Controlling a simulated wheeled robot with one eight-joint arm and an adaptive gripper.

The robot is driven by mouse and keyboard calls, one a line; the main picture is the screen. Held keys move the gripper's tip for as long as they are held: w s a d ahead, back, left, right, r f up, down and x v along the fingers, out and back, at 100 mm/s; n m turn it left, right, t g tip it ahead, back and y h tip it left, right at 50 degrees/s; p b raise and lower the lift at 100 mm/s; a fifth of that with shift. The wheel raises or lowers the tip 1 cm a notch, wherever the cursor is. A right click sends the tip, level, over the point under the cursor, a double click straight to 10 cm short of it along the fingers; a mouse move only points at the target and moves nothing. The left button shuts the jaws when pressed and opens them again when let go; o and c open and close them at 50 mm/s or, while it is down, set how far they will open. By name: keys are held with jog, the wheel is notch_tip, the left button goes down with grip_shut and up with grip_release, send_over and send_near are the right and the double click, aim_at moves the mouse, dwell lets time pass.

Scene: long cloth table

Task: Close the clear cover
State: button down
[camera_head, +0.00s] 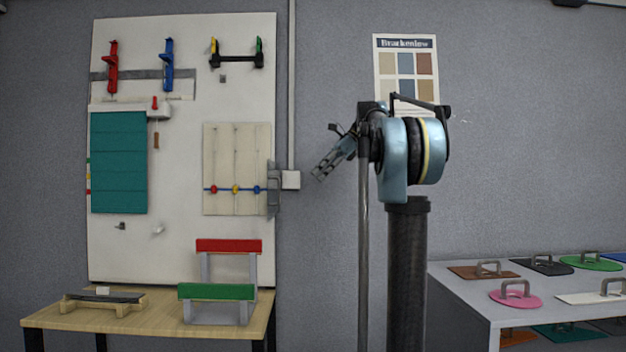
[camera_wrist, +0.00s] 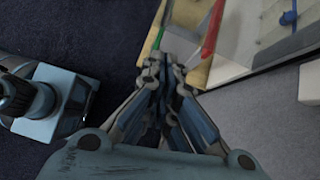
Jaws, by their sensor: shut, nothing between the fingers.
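A grey, see-through-looking piece (camera_head: 273,190) sits at the right edge of the white wall board (camera_head: 180,250), beside a pale slatted panel (camera_head: 237,150). It may be the clear cover; I cannot tell for sure. My gripper (camera_head: 319,175) is to the right of that piece in the head view, apart from it in the picture, pointing down and left. It is shut and empty. In the wrist view my gripper (camera_wrist: 162,62) has its fingers together, and no clear cover can be made out there.
A wooden table (camera_head: 130,325) with a red-topped stand (camera_head: 229,246) and a green-topped stand (camera_head: 216,292) is below the board. A grey shelf (camera_head: 470,298) with handled coloured plates is at right. A wall box (camera_head: 291,180) is near my gripper in the picture.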

jog(key=a+r+x, duration=0.2)
jog(key=x, duration=0.8)
jog(key=shift+s+a+f, duration=0.15)
jog(key=shift+a+f, duration=0.05)
jog(key=shift+f, duration=0.15)
